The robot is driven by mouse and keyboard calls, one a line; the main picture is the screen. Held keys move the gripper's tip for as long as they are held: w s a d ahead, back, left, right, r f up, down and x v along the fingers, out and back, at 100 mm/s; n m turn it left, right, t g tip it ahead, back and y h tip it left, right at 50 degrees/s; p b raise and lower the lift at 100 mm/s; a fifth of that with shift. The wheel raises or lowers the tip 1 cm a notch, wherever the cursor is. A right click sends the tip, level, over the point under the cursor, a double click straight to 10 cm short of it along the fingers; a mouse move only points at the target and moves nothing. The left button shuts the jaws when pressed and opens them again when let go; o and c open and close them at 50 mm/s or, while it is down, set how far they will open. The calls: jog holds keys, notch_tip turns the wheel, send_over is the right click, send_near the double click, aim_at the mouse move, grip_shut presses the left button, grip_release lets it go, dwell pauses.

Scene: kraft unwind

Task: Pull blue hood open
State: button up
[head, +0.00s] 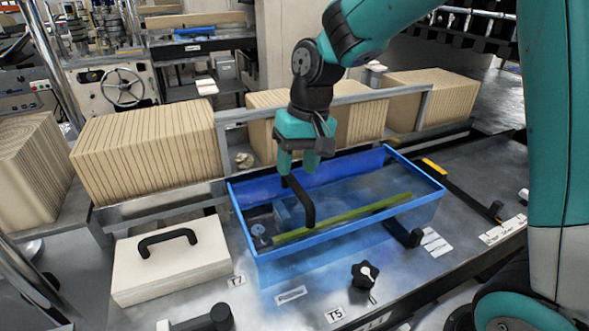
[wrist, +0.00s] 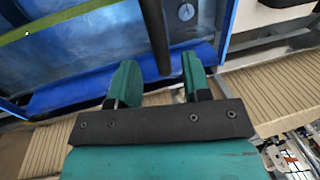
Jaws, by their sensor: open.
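The blue hood (head: 347,241) is a blue-framed box with clear panels on the metal table, and it looks closed. Its black bar handle (head: 301,200) stands at its left part. My gripper (head: 298,166) is open above the hood, with its teal fingertips near the handle's upper end. In the wrist view my gripper (wrist: 160,75) has its two fingers apart, and the handle (wrist: 155,35) runs down between them. I cannot tell whether a finger touches it. A yellow-green strip (head: 345,217) shows through the hood.
A cream box (head: 170,265) with a black handle stands left of the hood. Stacks of brown boards (head: 150,145) and a metal rail (head: 330,102) stand behind it. A black star knob (head: 365,274) is in front. A yellow-tipped black lever (head: 434,168) lies to the right.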

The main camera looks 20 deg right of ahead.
jog(key=shift+a+f, duration=0.15)
jog(key=shift+f, duration=0.5)
jog(key=shift+a+f, duration=0.15)
jog(key=shift+f, duration=0.5)
grip_shut()
jog(key=shift+d, duration=0.1)
